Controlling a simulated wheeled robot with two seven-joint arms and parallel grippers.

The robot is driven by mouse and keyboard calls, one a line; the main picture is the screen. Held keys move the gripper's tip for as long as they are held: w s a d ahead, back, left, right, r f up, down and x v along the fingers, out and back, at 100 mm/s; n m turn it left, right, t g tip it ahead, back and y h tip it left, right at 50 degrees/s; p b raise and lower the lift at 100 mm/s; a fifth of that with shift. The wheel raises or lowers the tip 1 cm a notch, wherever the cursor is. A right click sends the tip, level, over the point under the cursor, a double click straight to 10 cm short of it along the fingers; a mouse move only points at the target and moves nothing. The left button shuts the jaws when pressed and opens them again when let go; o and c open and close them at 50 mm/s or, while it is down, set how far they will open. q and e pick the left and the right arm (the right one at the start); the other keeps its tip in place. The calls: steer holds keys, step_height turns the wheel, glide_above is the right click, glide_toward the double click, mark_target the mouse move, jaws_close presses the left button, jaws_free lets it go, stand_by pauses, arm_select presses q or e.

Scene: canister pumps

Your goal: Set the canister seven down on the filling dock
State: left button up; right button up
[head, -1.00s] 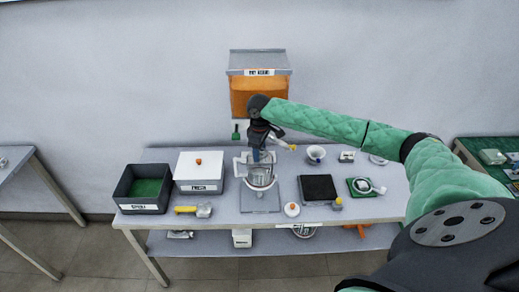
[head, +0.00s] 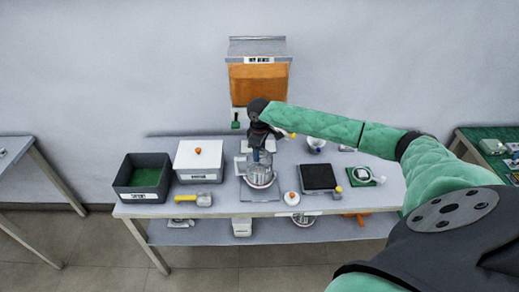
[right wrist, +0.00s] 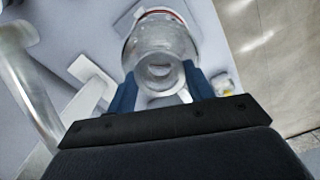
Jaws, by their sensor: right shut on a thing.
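The clear glass canister (head: 260,177) is upright, with a reddish band at its lower end. It is low over a grey plate (head: 260,194) with a pale frame behind it, seemingly the filling dock. I cannot tell whether its base touches the plate, and I cannot read a number on it. My right gripper (head: 262,156) is shut on the canister from above. In the right wrist view the glass canister (right wrist: 160,50) sits between the two blue fingers. My left gripper is out of view.
Left of the dock are a yellow-handled tool (head: 195,198), a white lidded box (head: 198,160) and a dark bin (head: 142,178). To the right are a white round knob-topped lid (head: 291,198), a black pad (head: 318,178) and a green board (head: 360,175). An orange wall dispenser (head: 258,82) hangs behind.

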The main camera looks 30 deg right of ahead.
steer(key=shift+p, duration=0.3)
stand_by(0.4)
steer(key=shift+f, duration=1.45)
stand_by(0.9)
steer(key=o, duration=1.5)
steer(key=shift+c, duration=0.2)
